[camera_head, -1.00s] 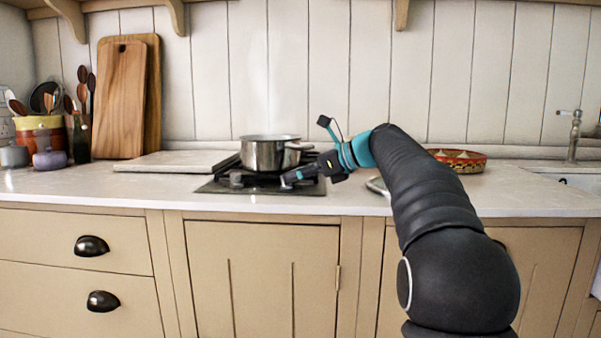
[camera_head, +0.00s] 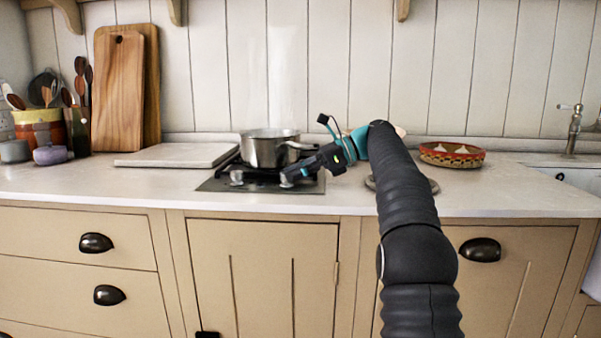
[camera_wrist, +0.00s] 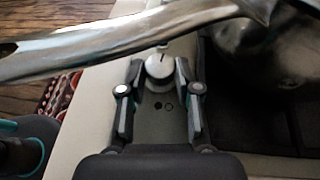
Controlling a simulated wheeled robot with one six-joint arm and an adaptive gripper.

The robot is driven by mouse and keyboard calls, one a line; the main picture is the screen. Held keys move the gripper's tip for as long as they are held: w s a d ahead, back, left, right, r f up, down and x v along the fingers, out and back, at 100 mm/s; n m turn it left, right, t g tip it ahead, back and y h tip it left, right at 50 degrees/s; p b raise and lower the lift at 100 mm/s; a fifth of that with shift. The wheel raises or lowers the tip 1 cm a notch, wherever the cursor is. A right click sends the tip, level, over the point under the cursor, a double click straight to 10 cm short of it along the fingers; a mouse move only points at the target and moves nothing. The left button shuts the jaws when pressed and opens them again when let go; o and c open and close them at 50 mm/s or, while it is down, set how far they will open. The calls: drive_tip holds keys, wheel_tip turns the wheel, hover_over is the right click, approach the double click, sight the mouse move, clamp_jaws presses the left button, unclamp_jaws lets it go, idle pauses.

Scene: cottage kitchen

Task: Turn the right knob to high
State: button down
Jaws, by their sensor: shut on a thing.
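The right knob (camera_wrist: 159,66) is a pale round knob with a short dark mark on its top, at the front right of the hob. My gripper (camera_wrist: 160,76) is shut on it, with one finger on each side of the knob in the wrist view. In the head view my gripper (camera_head: 292,177) reaches in from the right, low at the hob's front edge, and largely hides this knob. The left knob (camera_head: 237,177) stands free on the same hob (camera_head: 262,187).
A steel saucepan (camera_head: 268,149) stands on the hob just behind my gripper. Its handle (camera_wrist: 100,48) crosses the wrist view close above the fingers. A white board (camera_head: 178,156) lies to the left, and a patterned dish (camera_head: 452,160) stands to the right.

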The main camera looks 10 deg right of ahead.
drive_tip(key=shift+s+a+g, duration=0.1)
drive_tip(key=shift+a+g, duration=0.05)
drive_tip(key=shift+g, duration=0.25)
drive_tip(key=c, duration=1.2)
unclamp_jaws()
drive_tip(key=shift+c, duration=0.2)
drive_tip(key=o, duration=0.4)
drive_tip(key=shift+a+n, duration=0.2)
drive_tip(key=shift+n, duration=0.1)
drive_tip(key=shift+o, duration=0.2)
drive_tip(key=shift+d, duration=0.2)
